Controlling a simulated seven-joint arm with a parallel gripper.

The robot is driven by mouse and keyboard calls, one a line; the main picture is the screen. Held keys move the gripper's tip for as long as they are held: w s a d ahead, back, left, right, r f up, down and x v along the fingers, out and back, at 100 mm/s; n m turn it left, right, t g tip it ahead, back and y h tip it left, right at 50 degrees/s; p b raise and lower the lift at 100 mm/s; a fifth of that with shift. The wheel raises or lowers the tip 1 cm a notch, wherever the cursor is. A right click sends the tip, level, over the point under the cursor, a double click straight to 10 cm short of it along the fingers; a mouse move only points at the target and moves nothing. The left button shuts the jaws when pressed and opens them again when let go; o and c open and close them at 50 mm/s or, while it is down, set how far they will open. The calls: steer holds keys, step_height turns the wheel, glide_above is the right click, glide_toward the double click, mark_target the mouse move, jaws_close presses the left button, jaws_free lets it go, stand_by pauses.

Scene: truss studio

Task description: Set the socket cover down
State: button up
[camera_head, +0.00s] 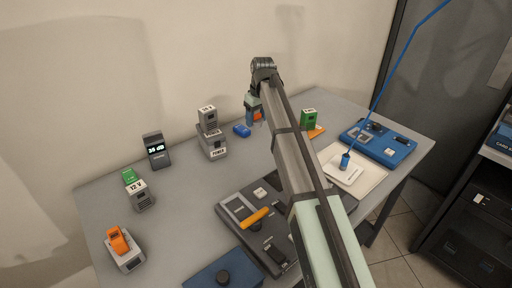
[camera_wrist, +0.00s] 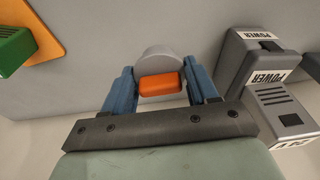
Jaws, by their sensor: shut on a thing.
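My gripper (camera_head: 253,117) is over the back of the table, near the wall. In the wrist view its two blue fingers (camera_wrist: 161,84) are shut on the socket cover (camera_wrist: 160,83), a pale grey rounded piece with an orange block on its near side. In the head view only a little of its orange (camera_head: 257,116) shows beside the fingers. The rest is hidden by my gripper. I cannot tell whether it touches the table.
A green block (camera_head: 308,119) with an orange plate (camera_head: 317,131) is to the right. A dark panel (camera_head: 232,208), white tray (camera_head: 371,181) and blue case (camera_head: 388,146) lie further forward and right.

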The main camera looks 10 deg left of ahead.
mark_target(258, 122)
steer(key=shift+s+f, duration=0.3)
steer(key=shift+s, duration=0.35)
steer(key=shift+w+a+f, duration=0.1)
steer(key=shift+f, duration=4.6)
steer(key=o, duration=1)
steer(key=shift+f, duration=0.1)
steer(key=shift+o, duration=0.2)
steer(key=r, duration=0.4)
steer(key=s+d+r, duration=0.1)
steer(key=r, duration=0.7)
steer(key=shift+s+d, duration=0.15)
